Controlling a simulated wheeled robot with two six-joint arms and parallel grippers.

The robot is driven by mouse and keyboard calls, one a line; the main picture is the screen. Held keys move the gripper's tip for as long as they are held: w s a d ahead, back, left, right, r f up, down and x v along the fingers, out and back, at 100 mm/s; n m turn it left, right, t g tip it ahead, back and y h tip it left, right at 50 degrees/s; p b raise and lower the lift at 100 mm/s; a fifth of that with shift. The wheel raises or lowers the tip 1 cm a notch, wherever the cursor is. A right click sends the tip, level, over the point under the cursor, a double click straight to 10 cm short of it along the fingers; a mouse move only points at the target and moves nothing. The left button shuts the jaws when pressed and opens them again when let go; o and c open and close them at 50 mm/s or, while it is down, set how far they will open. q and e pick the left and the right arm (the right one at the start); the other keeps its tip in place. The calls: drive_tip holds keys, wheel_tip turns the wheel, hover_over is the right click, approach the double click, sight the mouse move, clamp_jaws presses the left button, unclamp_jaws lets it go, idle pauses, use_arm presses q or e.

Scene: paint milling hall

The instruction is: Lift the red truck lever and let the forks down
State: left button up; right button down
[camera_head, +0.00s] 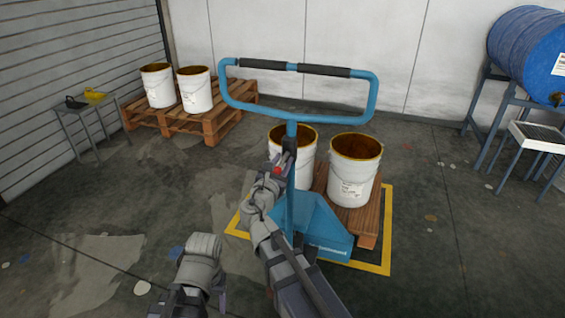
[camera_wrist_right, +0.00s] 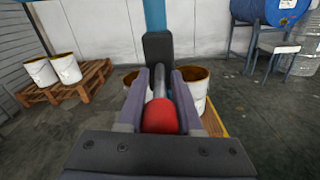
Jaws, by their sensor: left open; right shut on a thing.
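The blue pallet truck (camera_head: 318,228) stands at the centre, its wide loop handle upright. Its lever has a red knob (camera_wrist_right: 161,117) on a grey rod. In the right wrist view the knob and rod lie between the two fingers of my right gripper (camera_wrist_right: 162,92), which is shut on the lever. In the head view this gripper (camera_head: 278,170) is at the truck's column, below the handle loop, and mostly covers the lever. My left gripper (camera_head: 222,298) is low at the bottom edge, apart from the truck and empty; its fingers are mostly hidden.
A wooden pallet (camera_head: 367,240) with two white buckets (camera_head: 352,180) sits at the truck, within a yellow floor outline (camera_head: 388,230). Another pallet (camera_head: 209,136) with buckets is back left, beside a small table (camera_head: 80,106). A blue drum (camera_head: 530,48) on a stand is at right.

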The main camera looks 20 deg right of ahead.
sight(276, 171)
idle(0.4)
drive_tip(key=r+g+y+p, duration=0.1)
drive_tip(key=p, duration=0.3)
drive_tip(key=r+g+y+p, duration=0.1)
drive_tip(key=p, duration=0.3)
drive_tip(key=g+p, duration=0.2)
drive_tip(key=p, duration=0.2)
drive_tip(key=shift+w+d+r+y, duration=0.15)
drive_tip(key=shift+w+r+y, duration=0.1)
drive_tip(key=shift+r+y, duration=0.15)
drive_tip(key=shift+f+g+p, duration=0.1)
drive_tip(key=shift+g+p, duration=0.3)
drive_tip(key=shift+p, duration=0.25)
drive_tip(key=c, duration=0.6)
unclamp_jaws()
drive_tip(key=p+v, duration=0.3)
drive_tip(key=v, duration=0.4)
drive_tip(key=shift+s+r+p, duration=0.25)
drive_tip(key=shift+r+p, duration=0.05)
drive_tip(key=shift+p, duration=0.1)
